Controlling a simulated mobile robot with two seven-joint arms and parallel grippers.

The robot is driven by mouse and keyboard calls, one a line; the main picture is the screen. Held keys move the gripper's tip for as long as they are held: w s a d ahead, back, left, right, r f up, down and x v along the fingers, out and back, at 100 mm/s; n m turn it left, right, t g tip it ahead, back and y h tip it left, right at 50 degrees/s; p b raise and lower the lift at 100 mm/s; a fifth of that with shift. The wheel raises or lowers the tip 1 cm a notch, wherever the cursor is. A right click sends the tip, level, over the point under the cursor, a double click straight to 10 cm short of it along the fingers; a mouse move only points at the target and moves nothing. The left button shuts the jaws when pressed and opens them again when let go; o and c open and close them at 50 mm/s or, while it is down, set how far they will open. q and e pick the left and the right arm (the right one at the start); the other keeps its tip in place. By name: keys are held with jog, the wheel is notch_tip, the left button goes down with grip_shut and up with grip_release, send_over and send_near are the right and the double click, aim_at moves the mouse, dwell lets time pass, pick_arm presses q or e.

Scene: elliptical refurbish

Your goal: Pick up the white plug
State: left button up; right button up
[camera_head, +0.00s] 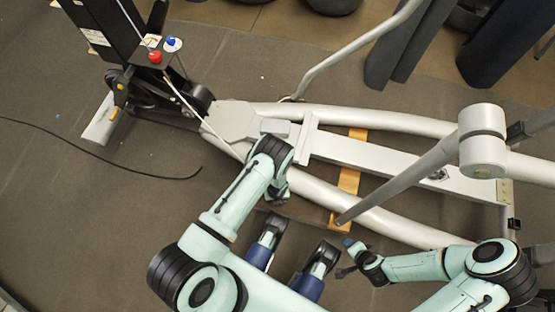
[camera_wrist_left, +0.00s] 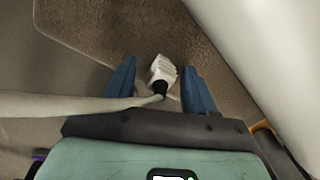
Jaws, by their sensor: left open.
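The white plug (camera_wrist_left: 162,70) is in the left wrist view, with a dark piece at its lower end. It lies between the two blue fingers of my left gripper (camera_wrist_left: 159,84), which are open, with a gap on each side of it. Whether the plug is at finger height or lower, I cannot tell. In the head view my left forearm bends down over the white frame and hides this gripper and the plug. My right gripper (camera_head: 347,258) is at the lower middle of the head view, its fingertips apart and nothing seen between them.
The elliptical's white frame (camera_head: 380,160) spans the head view, and a large white surface (camera_wrist_left: 260,50) is close on the right in the wrist view. A black cable (camera_head: 100,155) lies on open floor at left.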

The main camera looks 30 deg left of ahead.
pick_arm(q)
jog(key=shift+f, duration=0.1)
grip_shut()
